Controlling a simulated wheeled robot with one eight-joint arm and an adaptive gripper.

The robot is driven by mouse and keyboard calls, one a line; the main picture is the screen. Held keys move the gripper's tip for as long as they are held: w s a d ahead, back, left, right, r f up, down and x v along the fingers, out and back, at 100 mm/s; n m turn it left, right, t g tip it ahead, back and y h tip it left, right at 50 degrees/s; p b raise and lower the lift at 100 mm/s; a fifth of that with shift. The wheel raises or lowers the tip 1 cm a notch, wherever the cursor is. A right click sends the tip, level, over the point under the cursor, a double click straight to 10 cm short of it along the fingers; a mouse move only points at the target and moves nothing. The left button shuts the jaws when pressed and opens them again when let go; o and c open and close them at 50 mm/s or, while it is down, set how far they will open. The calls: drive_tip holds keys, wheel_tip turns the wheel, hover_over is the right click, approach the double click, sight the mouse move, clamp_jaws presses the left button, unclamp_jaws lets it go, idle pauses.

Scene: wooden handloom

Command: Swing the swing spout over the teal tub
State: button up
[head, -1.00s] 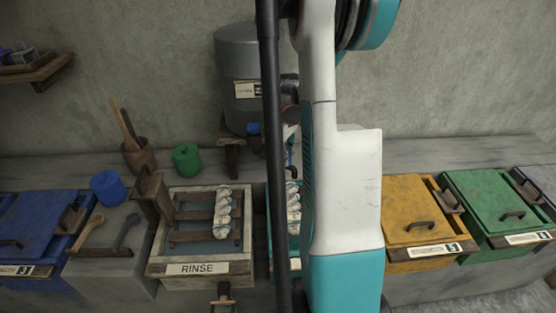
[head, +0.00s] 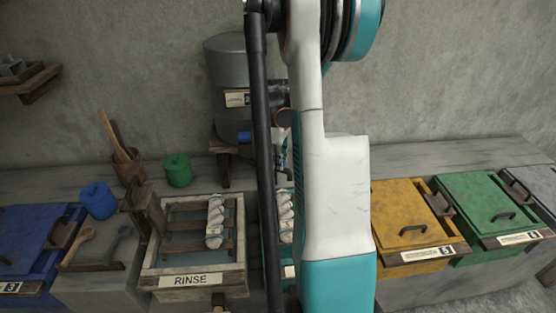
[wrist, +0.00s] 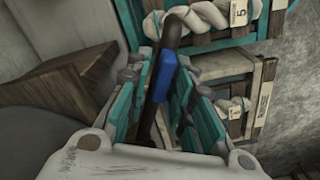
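The swing spout is a dark pipe with a blue sleeve (wrist: 163,75) in the wrist view. In the head view its bent dark end (head: 287,175) shows low beside my arm, near the back of the teal tub. The teal tub (head: 291,271) is mostly hidden behind my arm, with a pale twisted skein in it. A teal tub with a skein also shows at the top of the wrist view (wrist: 129,20). My gripper (wrist: 165,85) has its teal fingers apart, one on each side of the blue sleeve; firm contact is not visible.
A grey tank (head: 226,70) stands on a wooden stand behind the tubs. The wooden rinse tub (head: 190,281) is left of the teal tub; lidded yellow (head: 404,222) and green (head: 478,205) tubs are to the right. Blue (head: 98,200) and green (head: 177,170) jars stand at the left.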

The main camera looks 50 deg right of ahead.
idle(0.3)
wheel_tip(320, 180, up, 12)
idle(0.5)
idle(0.5)
